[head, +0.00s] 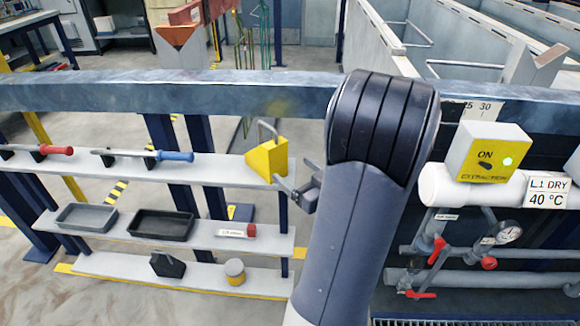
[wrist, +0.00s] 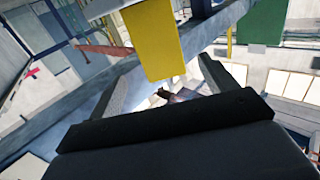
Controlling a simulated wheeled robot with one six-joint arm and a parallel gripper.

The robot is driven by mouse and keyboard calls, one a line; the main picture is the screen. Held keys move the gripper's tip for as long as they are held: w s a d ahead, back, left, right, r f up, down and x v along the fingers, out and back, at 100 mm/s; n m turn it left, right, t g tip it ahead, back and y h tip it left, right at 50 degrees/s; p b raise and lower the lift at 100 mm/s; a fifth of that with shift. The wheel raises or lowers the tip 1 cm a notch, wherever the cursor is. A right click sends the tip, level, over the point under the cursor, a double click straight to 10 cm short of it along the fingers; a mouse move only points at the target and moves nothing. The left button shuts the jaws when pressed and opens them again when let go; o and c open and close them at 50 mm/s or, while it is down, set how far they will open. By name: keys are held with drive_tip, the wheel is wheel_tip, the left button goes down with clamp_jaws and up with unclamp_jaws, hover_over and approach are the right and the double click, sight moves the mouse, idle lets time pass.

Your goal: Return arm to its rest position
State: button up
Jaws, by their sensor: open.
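My gripper (head: 294,184) is at the right end of the upper shelf in the head view, just right of and below a yellow block with a metal handle (head: 267,158). In the wrist view its two grey fingers stand apart, and my gripper (wrist: 163,84) is open with nothing clearly held between them. A yellow panel (wrist: 165,40) shows beyond the fingers; I cannot tell whether it is the same block. My dark arm covers the middle right of the head view.
Red-handled (head: 55,150) and blue-handled (head: 175,156) tools lie on the upper shelf (head: 225,165), with trays (head: 160,225) below. At right are a yellow ON box (head: 487,152) and pipes with red valves (head: 438,250).

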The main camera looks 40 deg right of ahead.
sight(268, 145)
idle(0.4)
drive_tip(key=w, duration=1.2)
drive_tip(key=shift+w+d, duration=0.1)
drive_tip(key=shift+d, duration=0.3)
drive_tip(key=shift+s+d+r, duration=0.1)
drive_tip(key=shift+s+r, duration=0.1)
drive_tip(key=shift+r, duration=1.45)
